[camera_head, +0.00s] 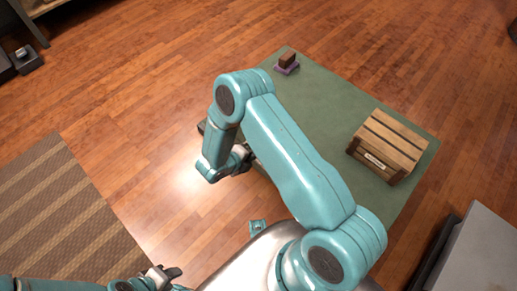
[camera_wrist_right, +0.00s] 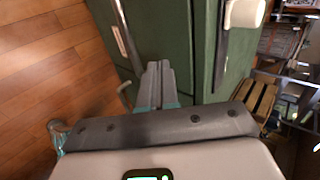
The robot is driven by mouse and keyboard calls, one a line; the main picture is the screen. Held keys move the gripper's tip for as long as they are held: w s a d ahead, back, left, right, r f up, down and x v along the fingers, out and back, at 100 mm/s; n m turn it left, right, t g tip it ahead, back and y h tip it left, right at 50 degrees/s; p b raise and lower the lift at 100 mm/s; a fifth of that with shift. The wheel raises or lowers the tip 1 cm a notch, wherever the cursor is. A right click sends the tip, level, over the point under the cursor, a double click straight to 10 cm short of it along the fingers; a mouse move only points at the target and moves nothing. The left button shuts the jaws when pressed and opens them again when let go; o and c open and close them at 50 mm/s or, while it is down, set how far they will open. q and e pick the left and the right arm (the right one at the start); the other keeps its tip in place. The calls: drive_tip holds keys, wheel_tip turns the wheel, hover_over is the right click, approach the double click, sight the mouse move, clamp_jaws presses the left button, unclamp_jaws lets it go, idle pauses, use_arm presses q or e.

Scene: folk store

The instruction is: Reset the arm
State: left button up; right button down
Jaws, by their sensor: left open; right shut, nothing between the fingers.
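My right arm (camera_head: 300,150) is teal and bent, crossing the middle of the head view in front of the green-topped table (camera_head: 330,105). Its gripper (camera_head: 241,160) is beside the table's left edge, partly hidden by the wrist. In the right wrist view its fingers (camera_wrist_right: 155,85) are together with nothing between them, in front of a green surface. My left gripper (camera_head: 168,276) is low at the bottom left of the head view, over the wooden floor. Its fingers are open and empty; the rest of that arm is mostly cut off by the frame edge.
A slatted wooden crate (camera_head: 388,145) stands on the table's right part. A small brown block (camera_head: 287,59) sits on a purple base at the far corner. A striped rug (camera_head: 62,205) lies at left. A grey box (camera_head: 480,255) stands at lower right.

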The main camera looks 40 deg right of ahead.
use_arm(q)
wheel_tip(320, 180, up, 2)
drive_tip(key=shift+r+p, duration=0.2)
drive_tip(key=shift+p, duration=0.55)
use_arm(e)
drive_tip(key=v, duration=0.7)
drive_tip(key=shift+a+r, duration=0.25)
drive_tip(key=shift+r, duration=0.05)
drive_tip(key=shift+s, duration=0.15)
drive_tip(key=s+a+f+m+g+y, duration=0.1)
drive_tip(key=s+a+m+g+y, duration=0.1)
drive_tip(key=s+a+m+y, duration=0.75)
drive_tip(key=s+a+f+m+g+y, duration=0.3)
drive_tip(key=s+m, duration=0.4)
drive_tip(key=m, duration=0.7)
use_arm(q)
wheel_tip(320, 180, up, 23)
drive_tip(key=p, duration=2.2)
drive_tip(key=shift+f+p, duration=0.2)
drive_tip(key=shift+p, duration=0.15)
use_arm(e)
drive_tip(key=w+r+m+t, duration=0.1)
drive_tip(key=r+m+t, duration=0.1)
drive_tip(key=r+m, duration=0.5)
drive_tip(key=w+r+m+t, duration=0.2)
drive_tip(key=r+m, duration=0.6)
drive_tip(key=r, duration=0.9)
drive_tip(key=shift+w+a+r+t+y, duration=0.2)
drive_tip(key=shift+r+t+y, duration=0.1)
drive_tip(key=shift+t+y, duration=0.15)
